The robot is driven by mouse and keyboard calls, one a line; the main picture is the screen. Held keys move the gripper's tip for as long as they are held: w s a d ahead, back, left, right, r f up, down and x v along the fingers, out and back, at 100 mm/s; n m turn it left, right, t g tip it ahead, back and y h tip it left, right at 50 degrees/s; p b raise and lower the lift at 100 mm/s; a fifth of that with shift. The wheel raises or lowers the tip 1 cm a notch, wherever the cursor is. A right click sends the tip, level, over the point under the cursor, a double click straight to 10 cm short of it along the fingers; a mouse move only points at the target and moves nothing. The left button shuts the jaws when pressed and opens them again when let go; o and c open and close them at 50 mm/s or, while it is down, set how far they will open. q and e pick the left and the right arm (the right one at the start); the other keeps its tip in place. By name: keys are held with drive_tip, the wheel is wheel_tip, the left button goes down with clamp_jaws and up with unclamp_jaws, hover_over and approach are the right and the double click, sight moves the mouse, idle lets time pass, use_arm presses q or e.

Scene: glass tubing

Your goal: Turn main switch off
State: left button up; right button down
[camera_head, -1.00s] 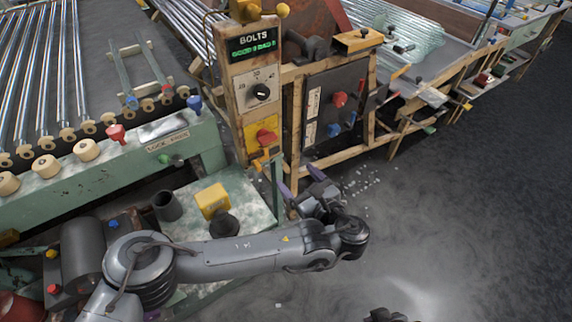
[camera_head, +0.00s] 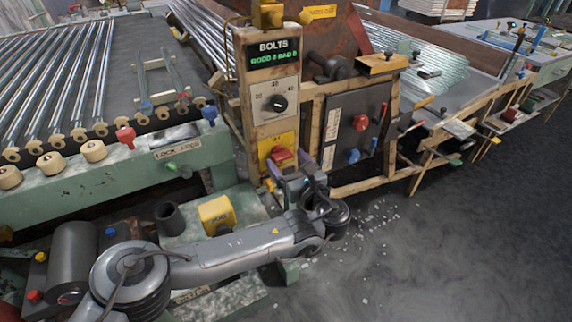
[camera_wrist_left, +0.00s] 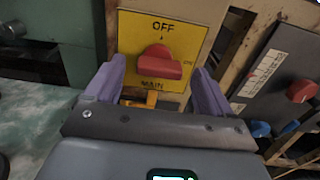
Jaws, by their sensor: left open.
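The main switch is a red knob (camera_head: 282,156) on a yellow plate (camera_head: 263,148) low on the control post. In the left wrist view the knob (camera_wrist_left: 160,63) has OFF above it, ON to its right and MAIN below. Its handle lies roughly sideways, toward the ON side. My left gripper (camera_head: 294,170) is open in front of the plate. In the wrist view its purple fingers (camera_wrist_left: 160,82) stand on either side of the knob, slightly below it, apparently without touching. My right gripper is out of view.
Above the switch are a dial (camera_head: 279,103) and a green BOLTS display (camera_head: 273,55). A dark panel (camera_head: 345,115) with red and blue knobs is to the right. A conveyor of glass tubes (camera_head: 80,75) is at left. An orange piece (camera_wrist_left: 138,98) sits below the plate.

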use_arm(q)
drive_tip(key=shift+w+a, duration=0.35)
drive_tip(key=shift+w, duration=0.2)
drive_tip(key=shift+c, duration=0.2)
drive_tip(key=c, duration=1)
